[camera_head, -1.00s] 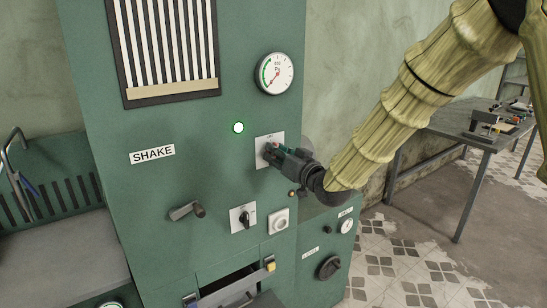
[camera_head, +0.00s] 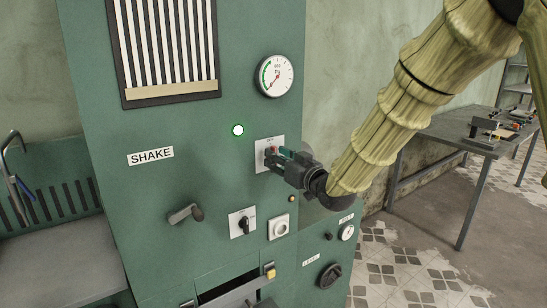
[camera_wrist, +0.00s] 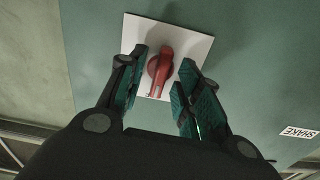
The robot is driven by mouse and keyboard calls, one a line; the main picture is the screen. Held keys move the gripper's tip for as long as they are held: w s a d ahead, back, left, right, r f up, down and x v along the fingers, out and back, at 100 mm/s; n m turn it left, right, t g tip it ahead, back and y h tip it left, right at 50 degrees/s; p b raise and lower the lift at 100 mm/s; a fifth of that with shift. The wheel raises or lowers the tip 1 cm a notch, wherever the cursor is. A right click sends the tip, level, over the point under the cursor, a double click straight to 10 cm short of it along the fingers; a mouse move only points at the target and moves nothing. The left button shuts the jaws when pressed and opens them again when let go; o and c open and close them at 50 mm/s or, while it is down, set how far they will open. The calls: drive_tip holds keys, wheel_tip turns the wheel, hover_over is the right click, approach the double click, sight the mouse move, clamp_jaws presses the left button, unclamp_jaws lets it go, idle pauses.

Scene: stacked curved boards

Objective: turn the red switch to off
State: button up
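The red switch (camera_wrist: 160,70) is a red rotary knob on a white square plate (camera_wrist: 193,45) on the green machine's front. In the wrist view it lies between my gripper's two fingers (camera_wrist: 160,82), with a visible gap on each side. The fingers are open and straddle the knob without visibly closing on it. In the head view my gripper (camera_head: 278,157) is at the plate, and only a bit of the red switch (camera_head: 272,150) shows beside the fingers. The writing on the plate is too small to read.
Around the plate are a gauge (camera_head: 274,76), a green lit lamp (camera_head: 238,130), a crank handle (camera_head: 186,214), a black switch (camera_head: 243,224) and a white button (camera_head: 279,227). A "SHAKE" label (camera_head: 151,156) is to the left. A metal table (camera_head: 470,140) stands at right.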

drive_tip(key=v, duration=0.6)
idle(0.4)
drive_tip(key=shift+s+d, duration=0.1)
drive_tip(key=s+d+f+m+g+h, duration=0.25)
drive_tip(key=s+f, duration=0.25)
drive_tip(key=f, duration=0.9)
drive_tip(key=s+d+f+m+g+h, duration=0.15)
drive_tip(key=s+d+f, duration=0.3)
drive_tip(key=f, duration=0.85)
drive_tip(key=s+d+f+m+g+h, duration=0.1)
drive_tip(key=s+d+f+g+h, duration=0.3)
drive_tip(key=f, duration=1)
drive_tip(key=s+d+f+g, duration=0.2)
drive_tip(key=s+f, duration=0.4)
drive_tip(key=s, duration=0.5)
drive_tip(key=s+d+f+m+g+h, duration=0.1)
drive_tip(key=s+f, duration=0.5)
drive_tip(key=s, duration=0.6)
drive_tip(key=s+d+f+g+h, duration=0.1)
drive_tip(key=s+d+f+g, duration=0.2)
drive_tip(key=s+f, duration=0.3)
drive_tip(key=s+d, duration=0.1)
drive_tip(key=s, duration=0.4)
drive_tip(key=shift+d+f+m+g, duration=0.2)
drive_tip(key=shift+f+m+g, duration=0.2)
drive_tip(key=shift+s, duration=0.1)
